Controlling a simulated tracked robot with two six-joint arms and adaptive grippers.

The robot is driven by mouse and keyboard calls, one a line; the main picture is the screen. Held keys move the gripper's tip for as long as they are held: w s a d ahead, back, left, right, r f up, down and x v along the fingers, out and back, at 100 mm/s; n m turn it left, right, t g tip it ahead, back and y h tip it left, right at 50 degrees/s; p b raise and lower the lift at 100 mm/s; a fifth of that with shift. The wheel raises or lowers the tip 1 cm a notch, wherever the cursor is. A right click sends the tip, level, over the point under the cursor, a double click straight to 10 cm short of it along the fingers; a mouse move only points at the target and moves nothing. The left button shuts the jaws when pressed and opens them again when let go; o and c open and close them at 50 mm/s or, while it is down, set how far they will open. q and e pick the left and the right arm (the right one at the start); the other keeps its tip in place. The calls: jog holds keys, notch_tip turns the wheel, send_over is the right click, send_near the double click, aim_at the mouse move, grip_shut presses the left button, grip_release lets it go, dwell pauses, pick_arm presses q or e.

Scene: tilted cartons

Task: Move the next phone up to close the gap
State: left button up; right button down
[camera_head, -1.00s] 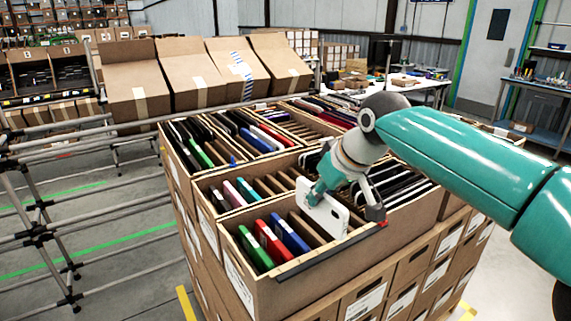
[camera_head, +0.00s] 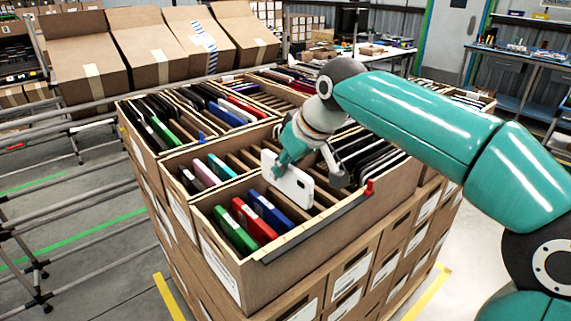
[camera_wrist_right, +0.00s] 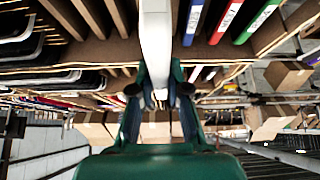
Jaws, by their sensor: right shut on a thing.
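My right gripper (camera_head: 308,172) is shut on a white phone (camera_head: 288,187) at the front carton (camera_head: 250,270). The phone is tilted, its lower part among the brown dividers. In the right wrist view the white phone (camera_wrist_right: 156,40) stands edge-on between the fingers. To its left in the head view are a blue phone (camera_head: 269,212), a red phone (camera_head: 254,220) and a green phone (camera_head: 234,230) in slots. Several dark phones (camera_head: 372,150) stand in slots on the far side of the gripper. My left gripper is not in view.
Cartons behind hold more phones, including a green one (camera_head: 164,131). Tilted empty cartons (camera_head: 155,50) stand on a pipe rack behind.

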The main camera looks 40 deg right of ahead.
aim_at(306, 176)
jog(key=shift+f+b, duration=1.65)
jog(key=shift+f, duration=0.3)
jog(key=shift+f+b, duration=1.65)
jog(key=shift+f, duration=0.4)
jog(key=shift+f, duration=0.25)
jog(key=c, duration=1.1)
grip_release()
jog(key=v, duration=1.2)
